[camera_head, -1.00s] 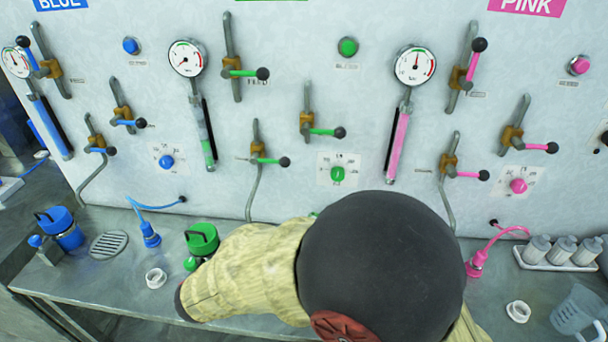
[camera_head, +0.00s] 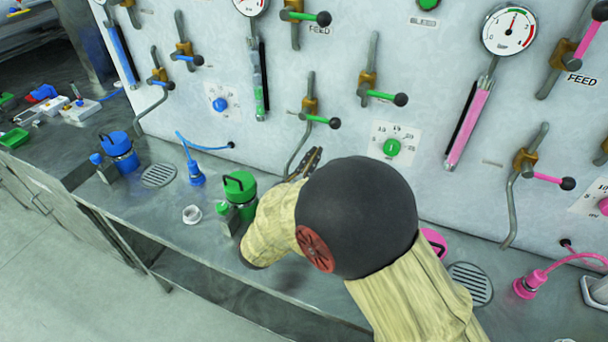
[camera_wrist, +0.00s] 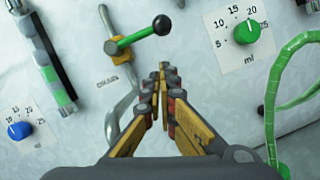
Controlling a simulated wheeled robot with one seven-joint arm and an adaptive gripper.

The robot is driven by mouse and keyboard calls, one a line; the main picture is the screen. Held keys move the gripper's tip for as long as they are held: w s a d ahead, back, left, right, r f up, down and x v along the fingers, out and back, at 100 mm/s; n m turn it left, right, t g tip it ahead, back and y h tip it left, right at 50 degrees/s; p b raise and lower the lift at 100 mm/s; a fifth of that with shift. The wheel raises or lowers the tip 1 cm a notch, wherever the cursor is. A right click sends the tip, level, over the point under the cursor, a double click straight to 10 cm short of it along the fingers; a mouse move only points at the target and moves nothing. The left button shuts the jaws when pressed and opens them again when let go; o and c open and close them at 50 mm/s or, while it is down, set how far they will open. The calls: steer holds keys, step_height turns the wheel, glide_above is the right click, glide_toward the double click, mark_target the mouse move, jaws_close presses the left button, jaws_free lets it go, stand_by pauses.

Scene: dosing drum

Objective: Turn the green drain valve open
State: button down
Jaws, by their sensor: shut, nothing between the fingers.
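The green drain valve (camera_head: 318,119) is on the wall panel. It has a brass body, a green lever with a black knob, and a grey pipe bending down below. In the head view its lever points right, across the pipe. In the wrist view the green drain valve (camera_wrist: 135,38) is just ahead and left of the fingertips, beside a blurred label. My gripper (camera_head: 314,157) is below the lever in the head view, with my arm covering part of it. In the wrist view my gripper (camera_wrist: 166,70) is shut and empty, apart from the lever.
Another green-lever valve (camera_head: 382,96) is to the right, above the green dial (camera_head: 392,147). A green-lidded canister (camera_head: 240,190) stands on the bench left of my arm. A green coiled hose (camera_wrist: 275,100) hangs at right in the wrist view. Pink valves are further right.

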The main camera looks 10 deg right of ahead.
mark_target(321, 120)
steer(key=d+r, duration=0.1)
steer(key=w+d+r, duration=0.1)
steer(key=r, duration=0.1)
steer(key=shift+w+d+r+b, duration=0.15)
steer(key=shift+d+r+b, duration=0.15)
steer(key=shift+b, duration=0.1)
steer(key=shift+w, duration=0.1)
